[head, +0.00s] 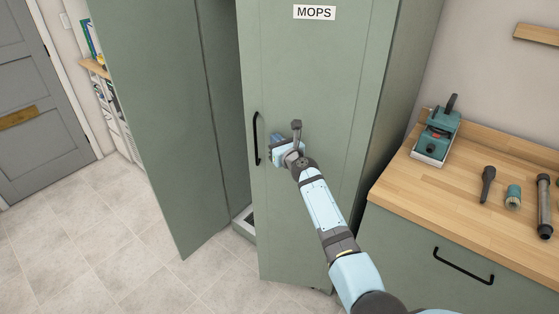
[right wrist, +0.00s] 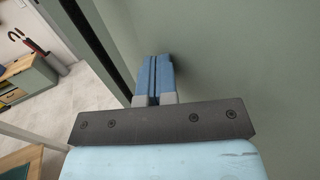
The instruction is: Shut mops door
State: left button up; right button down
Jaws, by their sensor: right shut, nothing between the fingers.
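The mops door (head: 313,70) is a tall grey-green panel with a white MOPS label (head: 314,13) and a black vertical handle (head: 256,138) near its left edge. Its lower left corner stands out in front of the cabinet base, so it looks partly open. My right gripper (head: 278,147) is shut and empty, in front of the door just right of the handle. In the right wrist view its blue fingers (right wrist: 155,78) point at the green panel (right wrist: 240,60); I cannot tell whether they touch it. My left gripper is not in view.
Another green door panel (head: 160,110) stands wide to the left, with a dark gap between. A wooden counter (head: 415,185) at right holds a teal machine (head: 437,132) and several tools. Tiled floor (head: 110,250) is clear at left, before a grey door (head: 35,110).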

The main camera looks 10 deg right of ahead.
jog(key=w+d+m+h+b, duration=0.1)
jog(key=w+d+h+b, duration=0.1)
jog(key=w+b, duration=0.3)
jog(key=w+d+m+t+h+b, duration=0.1)
jog(key=w+d+m+h+b, duration=0.1)
jog(key=w+d+b, duration=0.2)
jog(key=w+d, duration=0.1)
jog(key=w, duration=0.2)
jog(key=shift+w+d+r+h+b, duration=0.15)
jog(key=shift+w+d+h+b, duration=0.1)
jog(key=shift+w+h+b, duration=0.15)
